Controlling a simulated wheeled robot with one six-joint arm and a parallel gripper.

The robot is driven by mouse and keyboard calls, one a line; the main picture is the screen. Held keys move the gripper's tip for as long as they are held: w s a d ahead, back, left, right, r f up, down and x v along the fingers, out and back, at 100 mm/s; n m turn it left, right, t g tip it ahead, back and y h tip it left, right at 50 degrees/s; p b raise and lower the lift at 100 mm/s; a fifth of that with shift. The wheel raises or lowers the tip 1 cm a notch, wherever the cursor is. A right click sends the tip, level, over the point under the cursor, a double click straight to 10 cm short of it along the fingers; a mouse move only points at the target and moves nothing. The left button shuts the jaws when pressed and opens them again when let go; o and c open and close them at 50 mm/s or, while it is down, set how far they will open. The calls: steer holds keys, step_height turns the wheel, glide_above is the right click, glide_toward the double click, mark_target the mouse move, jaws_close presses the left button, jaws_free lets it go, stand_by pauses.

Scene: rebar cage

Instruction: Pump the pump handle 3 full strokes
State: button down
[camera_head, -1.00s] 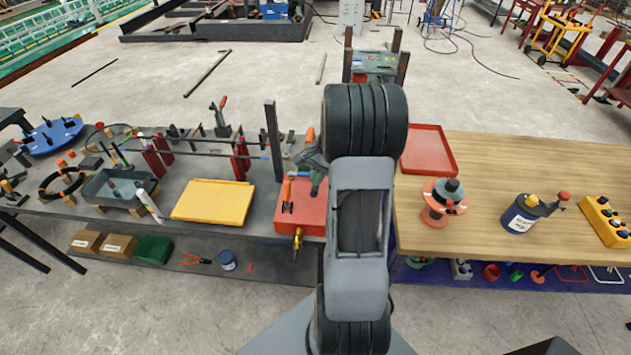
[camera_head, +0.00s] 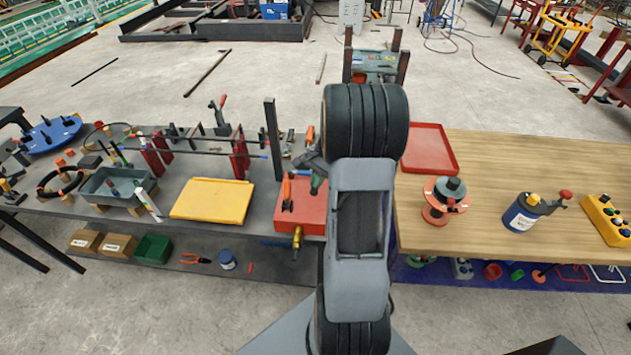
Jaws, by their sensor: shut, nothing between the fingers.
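The pump is a dark blue can (camera_head: 521,214) with a white label, standing upright on the wooden tabletop at the right. Its pump handle (camera_head: 554,204) sticks out at the upper right of the can and ends in a red knob (camera_head: 566,195). A yellow part sits on top of the can. The handle is clear of any contact that I can see. My arm fills the middle of the view, well left of the pump.
A red and grey spool (camera_head: 445,200) stands left of the pump, and a yellow button box (camera_head: 606,219) stands to its right. A red tray (camera_head: 428,150) lies behind. Bare wood lies behind the pump. A cluttered grey bench (camera_head: 262,197) is at the left.

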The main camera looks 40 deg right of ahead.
steer(key=shift+s+a+f+b, duration=0.2)
steer(key=shift+f+b, duration=0.25)
steer(key=shift+f, duration=0.3)
steer(key=shift+s+a+f+b, duration=0.25)
steer(key=shift+f+b, duration=0.15)
steer(key=shift+f, duration=0.2)
steer(key=shift+s+a+f+b, duration=0.15)
steer(key=shift+s+f+b, duration=0.05)
steer(key=shift+f+b, duration=0.3)
steer(key=shift+f, duration=0.1)
